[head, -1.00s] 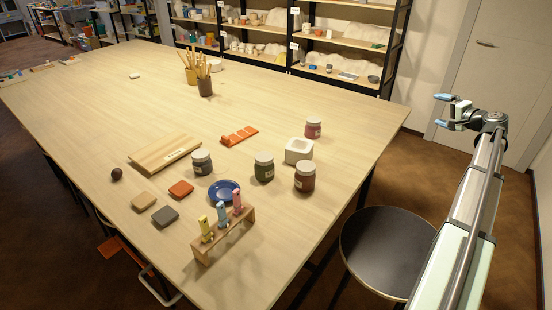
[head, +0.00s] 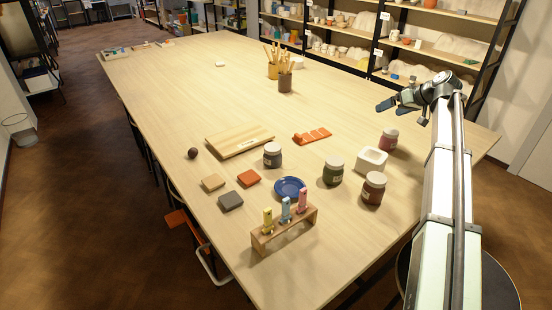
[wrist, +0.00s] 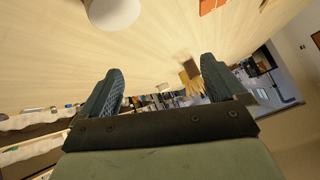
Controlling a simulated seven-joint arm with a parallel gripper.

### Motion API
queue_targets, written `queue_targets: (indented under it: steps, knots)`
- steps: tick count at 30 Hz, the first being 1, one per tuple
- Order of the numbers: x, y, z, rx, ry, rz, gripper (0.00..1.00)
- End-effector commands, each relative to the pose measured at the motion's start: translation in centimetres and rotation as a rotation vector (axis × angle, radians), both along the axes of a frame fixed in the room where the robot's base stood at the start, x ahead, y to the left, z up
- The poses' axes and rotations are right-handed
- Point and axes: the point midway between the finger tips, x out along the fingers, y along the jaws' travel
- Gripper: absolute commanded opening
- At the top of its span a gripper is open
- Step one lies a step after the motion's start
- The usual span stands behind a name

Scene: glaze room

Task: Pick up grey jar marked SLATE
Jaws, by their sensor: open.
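A grey jar (head: 272,156) with a pale lid and a label stands upright on the table, right of the wooden board. The label is too small to read. I cannot make out the grey jar in that view.

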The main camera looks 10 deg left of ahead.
Motion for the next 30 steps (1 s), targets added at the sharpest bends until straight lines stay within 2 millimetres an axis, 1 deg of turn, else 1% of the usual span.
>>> queue_targets:
  steps: [1,2,3,5,6,8,9,15,20,24,27,30]
  knots:
    - [-0.1,2.7,0.0,-0.042,0.006,0.059,0.97]
    - [-0.3,4.0,-0.1,-0.068,0.01,0.094,0.97]
    - [-0.5,5.8,-0.2,-0.103,0.016,0.139,0.97]
    - [-0.9,8.4,-0.3,-0.155,0.024,0.208,0.97]
    - [-1.3,10.1,-0.4,-0.19,0.029,0.254,0.97]
    - [-1.8,12.6,-0.5,-0.239,0.037,0.323,0.97]
    - [-2.3,14.3,-0.6,-0.273,0.043,0.369,0.97]
    - [-4.9,22.0,-0.5,-0.434,0.064,0.594,0.97]
    - [-7.5,27.8,-0.2,-0.557,0.082,0.771,0.97]
    - [-10.0,32.3,0.4,-0.661,0.098,0.919,0.97]
    - [-11.9,35.1,0.8,-0.728,0.109,1.014,0.97]
    - [-13.5,37.4,1.2,-0.781,0.118,1.094,0.97]
